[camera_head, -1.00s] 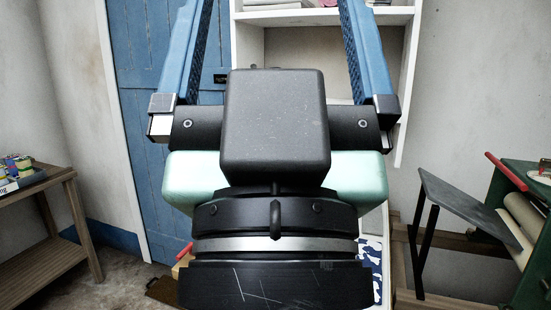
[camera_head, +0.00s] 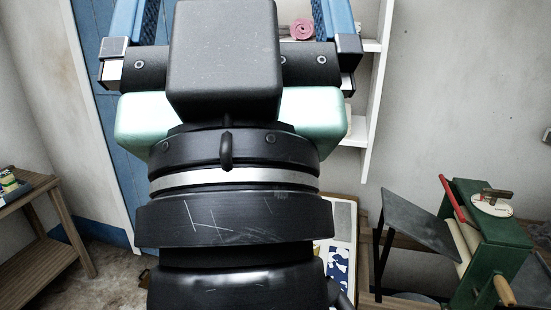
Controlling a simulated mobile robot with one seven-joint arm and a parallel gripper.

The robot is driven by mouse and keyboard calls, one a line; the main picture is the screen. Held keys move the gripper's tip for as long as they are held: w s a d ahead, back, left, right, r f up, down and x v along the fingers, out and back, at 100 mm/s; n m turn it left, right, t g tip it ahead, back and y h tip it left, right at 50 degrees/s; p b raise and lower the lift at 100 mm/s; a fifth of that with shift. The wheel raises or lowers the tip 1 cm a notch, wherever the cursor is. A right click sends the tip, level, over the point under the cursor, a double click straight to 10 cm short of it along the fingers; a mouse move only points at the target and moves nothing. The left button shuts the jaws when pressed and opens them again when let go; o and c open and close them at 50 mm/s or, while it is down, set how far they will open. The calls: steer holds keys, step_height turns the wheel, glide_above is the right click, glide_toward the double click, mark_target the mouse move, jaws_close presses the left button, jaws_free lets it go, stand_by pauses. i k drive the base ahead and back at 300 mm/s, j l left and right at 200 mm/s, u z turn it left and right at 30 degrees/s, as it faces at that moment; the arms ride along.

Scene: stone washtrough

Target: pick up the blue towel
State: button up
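My gripper (camera_head: 232,25) points up and away in the head view, with its two blue fingers far apart at the base. The fingertips are cut off by the top edge. No object shows between the fingers, but my dark wrist housing covers much of that space. No plain blue towel can be made out. A blue-and-white patterned thing (camera_head: 339,265) lies low behind my arm, partly hidden; I cannot tell whether it is a towel.
A white shelf (camera_head: 372,110) stands behind my gripper, with a pink rolled item (camera_head: 302,29) on it. A blue door (camera_head: 112,130) is at left. A wooden table (camera_head: 40,205) stands far left. A green machine with rollers (camera_head: 490,240) and a grey board (camera_head: 425,225) are at right.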

mark_target(337, 266)
steer(key=i+l+u, duration=0.1)
steer(key=u, duration=0.3)
steer(key=i+l+u, duration=0.1)
steer(key=l+u, duration=0.2)
steer(key=u, duration=0.15)
steer(key=l+u, duration=0.25)
steer(key=u, duration=0.15)
steer(key=l+u, duration=0.35)
steer(key=l, duration=1.5)
